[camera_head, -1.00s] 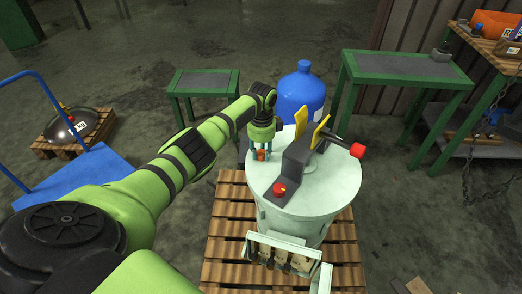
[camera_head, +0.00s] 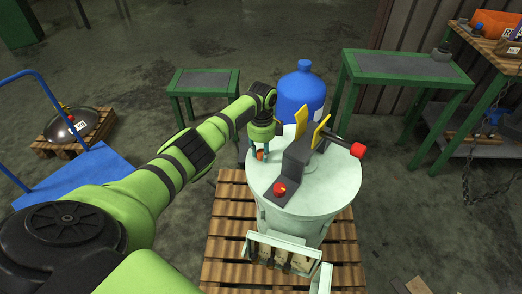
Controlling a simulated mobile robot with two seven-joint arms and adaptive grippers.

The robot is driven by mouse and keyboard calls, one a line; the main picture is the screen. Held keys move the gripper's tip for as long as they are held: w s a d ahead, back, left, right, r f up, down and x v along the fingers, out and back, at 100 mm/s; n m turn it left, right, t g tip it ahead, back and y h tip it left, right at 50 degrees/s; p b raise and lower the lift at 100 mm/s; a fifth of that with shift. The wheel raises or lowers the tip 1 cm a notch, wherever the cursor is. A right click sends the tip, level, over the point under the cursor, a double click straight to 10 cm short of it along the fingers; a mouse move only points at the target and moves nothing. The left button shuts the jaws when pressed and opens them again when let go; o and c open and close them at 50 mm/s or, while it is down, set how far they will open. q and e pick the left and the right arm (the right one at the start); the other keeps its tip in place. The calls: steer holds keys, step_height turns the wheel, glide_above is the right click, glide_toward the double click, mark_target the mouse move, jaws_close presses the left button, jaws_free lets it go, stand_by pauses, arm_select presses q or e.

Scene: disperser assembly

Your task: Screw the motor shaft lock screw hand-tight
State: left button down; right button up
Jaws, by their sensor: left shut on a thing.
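A pale green-white drum (camera_head: 325,190) stands upright on a wooden pallet. A dark grey block (camera_head: 298,160) with two yellow plates (camera_head: 302,122) sits across its lid. My left gripper (camera_head: 261,155) reaches down to the lid's left edge and is shut on a small orange-red screw head (camera_head: 260,155), mostly hidden by the fingers. Another red knob (camera_head: 280,189) is at the front end of the block. A rod with a red end (camera_head: 357,150) sticks out to the right. I cannot tell whether the screw is seated. My right gripper is out of view.
A white rack (camera_head: 283,254) with several slots hangs at the drum's front. A blue bottle (camera_head: 301,92) stands just behind the drum. Green tables (camera_head: 405,67) stand behind, and a blue cart (camera_head: 75,180) is at the left. The pallet (camera_head: 228,232) has bare slats around the drum.

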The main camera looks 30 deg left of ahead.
arm_select(q)
steer(key=shift+w+d+r, duration=0.1)
steer(key=shift+w+d, duration=0.1)
steer(key=shift+d, duration=0.2)
steer(key=c, duration=0.9)
jaws_free()
steer(key=shift+d, duration=0.1)
steer(key=shift+s, duration=0.1)
steer(key=shift+a+r, duration=0.2)
steer(key=shift+a, duration=0.05)
steer(key=r, duration=1.1)
steer(key=shift+d+r, duration=0.2)
steer(key=shift+r, duration=0.1)
